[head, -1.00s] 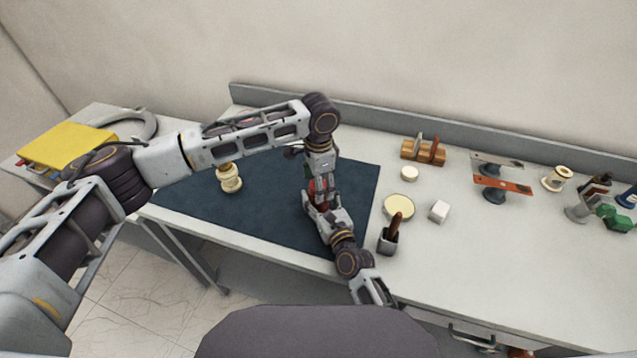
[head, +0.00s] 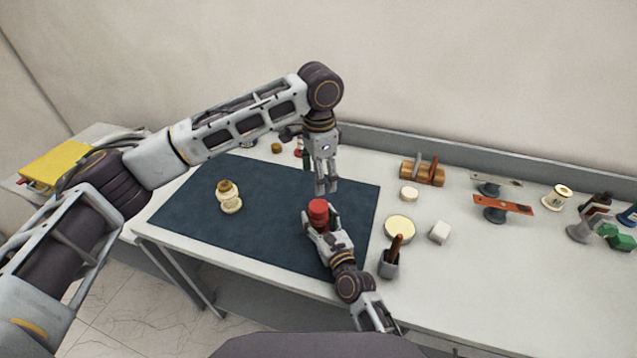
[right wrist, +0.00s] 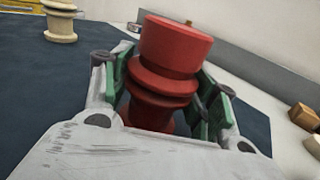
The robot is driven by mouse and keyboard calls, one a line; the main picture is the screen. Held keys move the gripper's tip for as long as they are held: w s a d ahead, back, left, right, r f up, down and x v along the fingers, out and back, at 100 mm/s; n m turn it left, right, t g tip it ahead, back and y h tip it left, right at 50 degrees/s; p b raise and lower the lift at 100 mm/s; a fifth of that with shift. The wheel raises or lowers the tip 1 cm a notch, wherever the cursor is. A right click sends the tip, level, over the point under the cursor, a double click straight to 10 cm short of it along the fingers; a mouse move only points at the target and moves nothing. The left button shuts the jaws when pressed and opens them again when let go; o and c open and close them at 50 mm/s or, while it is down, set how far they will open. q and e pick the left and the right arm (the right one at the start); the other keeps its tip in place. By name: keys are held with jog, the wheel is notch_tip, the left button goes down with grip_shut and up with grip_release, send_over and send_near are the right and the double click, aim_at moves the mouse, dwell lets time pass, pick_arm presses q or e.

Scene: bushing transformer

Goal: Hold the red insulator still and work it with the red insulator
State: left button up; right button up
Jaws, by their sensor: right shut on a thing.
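The red insulator (head: 318,212) stands upright above the dark blue mat (head: 270,218), near its right side. My right gripper (head: 325,224) is shut on it from the front. In the right wrist view, the red insulator (right wrist: 170,70) has a wide top and ribbed rings, and the green finger pads (right wrist: 160,98) press its sides; its lower end is partly hidden. My left gripper (head: 326,188) points down just above and behind the insulator, apart from it. Its two fingertips show a small gap with nothing between them. Only one red insulator piece can be told apart.
A cream insulator (head: 230,198) stands on the mat's left part. The mat's middle is clear.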

dwell(0.3)
jog(key=o, duration=1.4)
jog(key=shift+c, duration=0.2)
jog(key=shift+s, duration=0.1)
jog(key=shift+v, duration=5.9)
jog(key=shift+s, duration=0.1)
